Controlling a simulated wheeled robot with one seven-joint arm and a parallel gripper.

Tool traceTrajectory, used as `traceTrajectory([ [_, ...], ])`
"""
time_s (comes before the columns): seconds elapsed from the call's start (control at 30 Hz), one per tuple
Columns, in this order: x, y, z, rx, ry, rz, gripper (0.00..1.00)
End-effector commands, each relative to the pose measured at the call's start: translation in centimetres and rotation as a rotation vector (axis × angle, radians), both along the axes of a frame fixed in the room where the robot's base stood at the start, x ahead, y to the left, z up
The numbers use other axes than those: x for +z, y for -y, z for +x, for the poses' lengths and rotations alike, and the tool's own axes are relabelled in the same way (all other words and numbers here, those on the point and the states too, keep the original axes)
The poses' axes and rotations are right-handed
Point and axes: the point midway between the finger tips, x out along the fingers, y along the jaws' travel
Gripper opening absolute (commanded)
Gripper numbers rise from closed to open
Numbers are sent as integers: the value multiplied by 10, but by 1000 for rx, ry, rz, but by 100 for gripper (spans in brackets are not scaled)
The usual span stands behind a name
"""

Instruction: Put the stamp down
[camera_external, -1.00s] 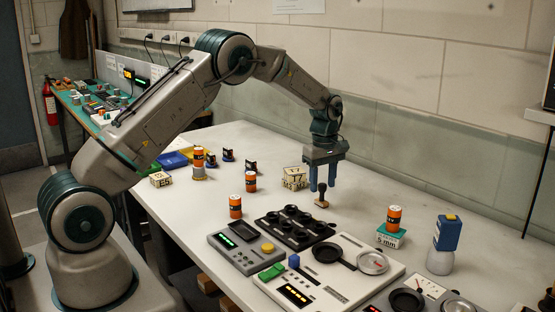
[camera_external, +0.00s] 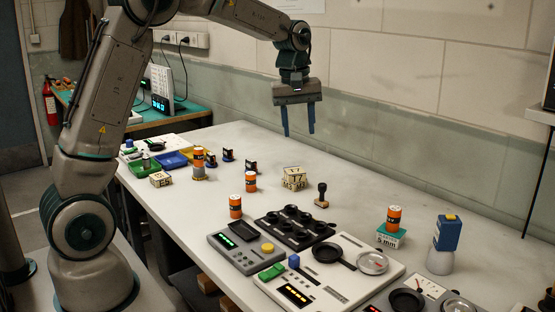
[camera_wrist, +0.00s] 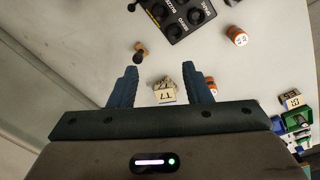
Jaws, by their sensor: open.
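The stamp (camera_external: 321,195), with a dark knobbed handle and a wooden-looking lower part, stands upright on the white bench to the right of the cream number block (camera_external: 294,178). It also shows in the wrist view (camera_wrist: 140,50), beyond the left finger and apart from it. My gripper (camera_external: 298,134) is open and empty, raised well above the bench with its blue fingers pointing down. In the wrist view my gripper (camera_wrist: 162,85) has a wide gap between its fingers, and the number block (camera_wrist: 165,93) appears in that gap, on the bench below.
A black tray with round wells (camera_external: 294,227) lies in front of the stamp. Orange cans (camera_external: 250,181) stand to the left. A teal block with an orange can (camera_external: 391,236) and a blue item on a white stand (camera_external: 445,240) are at the right. The bench's back strip is clear.

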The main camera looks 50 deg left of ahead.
Motion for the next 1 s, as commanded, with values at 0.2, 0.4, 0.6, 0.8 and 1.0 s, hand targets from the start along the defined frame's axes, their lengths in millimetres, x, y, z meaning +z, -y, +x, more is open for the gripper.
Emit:
traceTrajectory([
  [0.2, 33, 12, -82, -262, 66, 31, 44],
  [0.4, 40, 22, -158, -506, 120, 77, 44],
  [0.6, 28, 28, -232, -742, 165, 142, 44],
  [0.8, 9, 32, -279, -908, 192, 196, 44],
  [1.0, 1, 32, -294, -963, 197, 216, 44],
])
